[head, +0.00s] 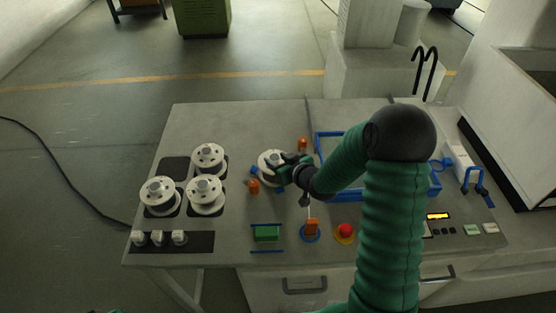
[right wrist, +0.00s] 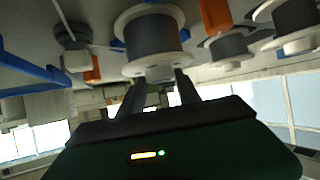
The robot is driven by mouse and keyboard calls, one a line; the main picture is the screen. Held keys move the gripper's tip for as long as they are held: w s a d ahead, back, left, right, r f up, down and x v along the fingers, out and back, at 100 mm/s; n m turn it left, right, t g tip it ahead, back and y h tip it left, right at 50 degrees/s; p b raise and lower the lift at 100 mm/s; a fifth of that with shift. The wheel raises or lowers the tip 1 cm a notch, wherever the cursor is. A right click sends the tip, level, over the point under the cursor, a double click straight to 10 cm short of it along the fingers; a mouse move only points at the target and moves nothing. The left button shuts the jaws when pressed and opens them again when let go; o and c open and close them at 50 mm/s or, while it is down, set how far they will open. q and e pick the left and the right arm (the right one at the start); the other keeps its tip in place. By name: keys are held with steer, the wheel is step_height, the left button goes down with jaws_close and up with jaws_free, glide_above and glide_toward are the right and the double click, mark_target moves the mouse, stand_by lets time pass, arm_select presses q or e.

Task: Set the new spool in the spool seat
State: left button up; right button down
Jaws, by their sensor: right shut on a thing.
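My right gripper (head: 287,170) is shut on a white-flanged spool (head: 269,161) with a grey winding. In the right wrist view the fingers (right wrist: 153,88) grip the hub end of this spool (right wrist: 152,42). The spool is over the bench between two orange pieces, one behind (head: 303,143) and one in front (head: 254,187). Small blue parts show beside its far flange in the right wrist view (right wrist: 118,43); the spool hides most of what is under it. I cannot tell whether it touches the bench or the seat. My left gripper is out of view.
Three other spools (head: 205,190) stand on dark pads at the left; a fourth pad (head: 174,169) is bare. A blue frame (head: 330,134) lies right of the held spool, partly behind my arm.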

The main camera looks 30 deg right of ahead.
steer(key=c, duration=1.2)
jaws_free()
steer(key=shift+w, duration=0.1)
steer(key=o, duration=0.3)
steer(key=shift+w+a, duration=0.1)
steer(key=shift+a, duration=0.1)
steer(key=shift+o, duration=0.2)
steer(key=shift+r, duration=0.15)
